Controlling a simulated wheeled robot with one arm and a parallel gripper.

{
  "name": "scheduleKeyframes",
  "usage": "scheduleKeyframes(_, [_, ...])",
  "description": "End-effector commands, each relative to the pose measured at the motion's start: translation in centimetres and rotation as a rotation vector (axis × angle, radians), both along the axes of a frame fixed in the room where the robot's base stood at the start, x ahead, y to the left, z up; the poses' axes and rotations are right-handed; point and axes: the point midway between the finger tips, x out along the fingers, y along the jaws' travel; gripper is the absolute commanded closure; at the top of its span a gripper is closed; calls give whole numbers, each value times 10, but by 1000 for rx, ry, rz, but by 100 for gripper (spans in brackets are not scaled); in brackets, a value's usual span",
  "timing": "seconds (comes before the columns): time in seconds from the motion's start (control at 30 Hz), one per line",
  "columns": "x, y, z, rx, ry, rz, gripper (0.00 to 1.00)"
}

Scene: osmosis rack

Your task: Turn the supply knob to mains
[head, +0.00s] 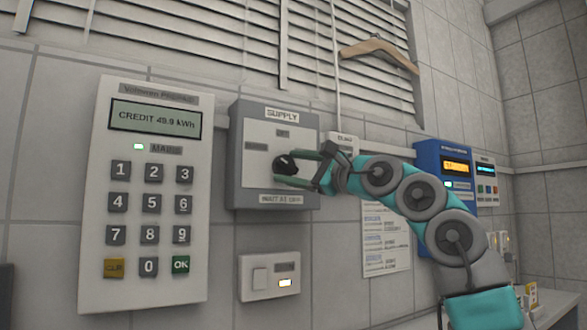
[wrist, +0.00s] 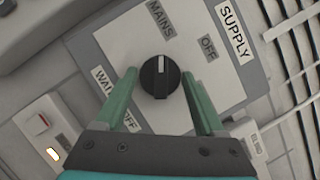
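The supply box (head: 236,155) is a grey wall box with a pale panel. Its round black supply knob (wrist: 160,77) shows clearly in the wrist view; in the head view the knob (head: 286,165) is small. The knob's white mark points up in the wrist view, towards the MAINS label (wrist: 160,18). The OFF label (wrist: 208,47) is to the upper right. My gripper (wrist: 160,74) is open, one green finger on each side of the knob, with visible gaps. The head view shows my gripper (head: 300,167) at the panel.
A prepaid meter keypad (head: 150,190) with a lit green lamp stands left of the box. A switch plate (head: 270,275) with a lit indicator is below. A blue unit (head: 442,165) and a paper notice (head: 385,240) are on the right. A hanger (head: 380,48) hangs above.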

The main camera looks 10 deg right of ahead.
Motion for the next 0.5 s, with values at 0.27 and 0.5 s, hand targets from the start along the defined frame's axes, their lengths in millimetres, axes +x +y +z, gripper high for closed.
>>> scheduleKeyframes(0.27, [0, 0, 0, 1, 0, 0, 3])
scheduleKeyframes(0.5, [-1, -2, -1, 1, 1, -1, 3])
